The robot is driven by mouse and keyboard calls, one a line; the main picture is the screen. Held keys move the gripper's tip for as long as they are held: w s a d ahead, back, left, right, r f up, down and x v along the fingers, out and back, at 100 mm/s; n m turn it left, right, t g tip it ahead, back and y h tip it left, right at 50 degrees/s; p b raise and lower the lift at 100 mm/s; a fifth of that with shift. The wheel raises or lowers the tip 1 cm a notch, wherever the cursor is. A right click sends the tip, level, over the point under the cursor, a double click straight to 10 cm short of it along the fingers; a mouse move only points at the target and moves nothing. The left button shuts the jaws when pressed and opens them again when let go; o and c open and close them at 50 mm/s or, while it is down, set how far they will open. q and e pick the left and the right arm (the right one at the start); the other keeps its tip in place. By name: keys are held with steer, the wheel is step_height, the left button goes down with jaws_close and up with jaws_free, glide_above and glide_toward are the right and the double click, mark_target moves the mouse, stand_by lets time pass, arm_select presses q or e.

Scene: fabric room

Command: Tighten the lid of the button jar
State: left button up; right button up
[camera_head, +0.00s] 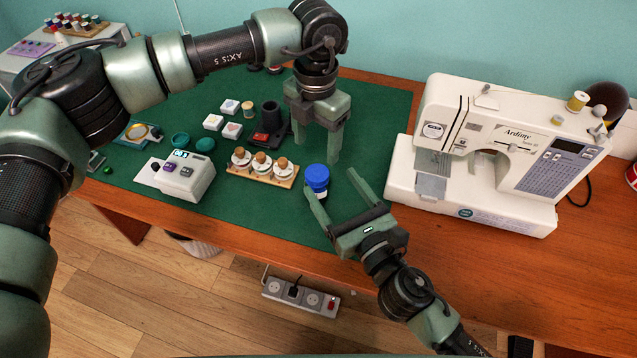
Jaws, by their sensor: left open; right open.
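My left gripper (325,152) is open above and just behind the jar, fingers pointing down. My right gripper (336,196) is open in front of the jar. Its left finger is close beside the jar and its right finger stands off to the right. I cannot tell whether that left finger touches the jar. How tightly the lid sits cannot be told.
A white sewing machine (485,198) stands to the right. Left of the jar are a wooden rack (246,176) with several corked bottles and a white device (180,180) with buttons. A black and red device (268,125) and several small white blocks (231,130) lie behind.

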mark_target(323, 193)
step_height(323, 193, down, 4)
steer(key=shift+w+r, duration=0.1)
steer(key=shift+w, duration=0.05)
steer(key=f, duration=0.4)
steer(key=shift+w+a+f, duration=0.1)
steer(key=shift+w+f, duration=0.1)
steer(key=shift+w, duration=0.1)
steer(key=x, duration=0.7)
jaws_close()
